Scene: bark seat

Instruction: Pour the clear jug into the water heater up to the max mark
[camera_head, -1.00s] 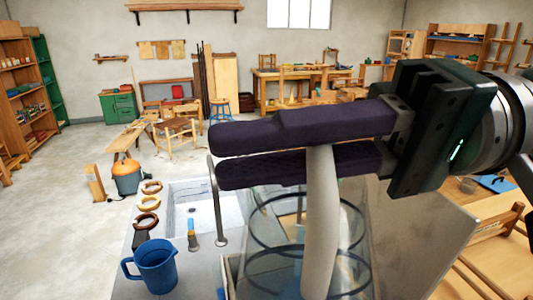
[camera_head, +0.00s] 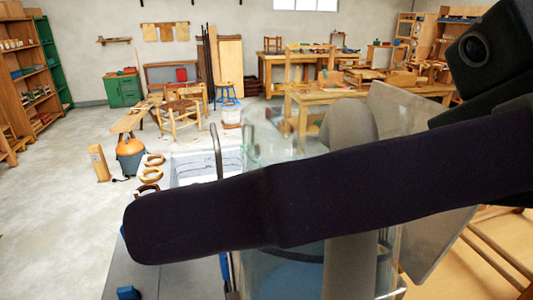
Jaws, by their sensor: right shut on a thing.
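My right gripper (camera_head: 150,228) fills the middle of the head view, very close to the camera, with one long dark finger lying across the picture. It is shut on the pale grey handle (camera_head: 350,272) of the clear jug (camera_head: 285,278). The handle shows above and below the finger. The jug's see-through body stands behind the finger, which hides much of it; I cannot make out its water level. I cannot pick out the water heater or a max mark. My left gripper is not in view.
A grey panel (camera_head: 425,240) stands at the right. Workbenches (camera_head: 315,105) stand behind.

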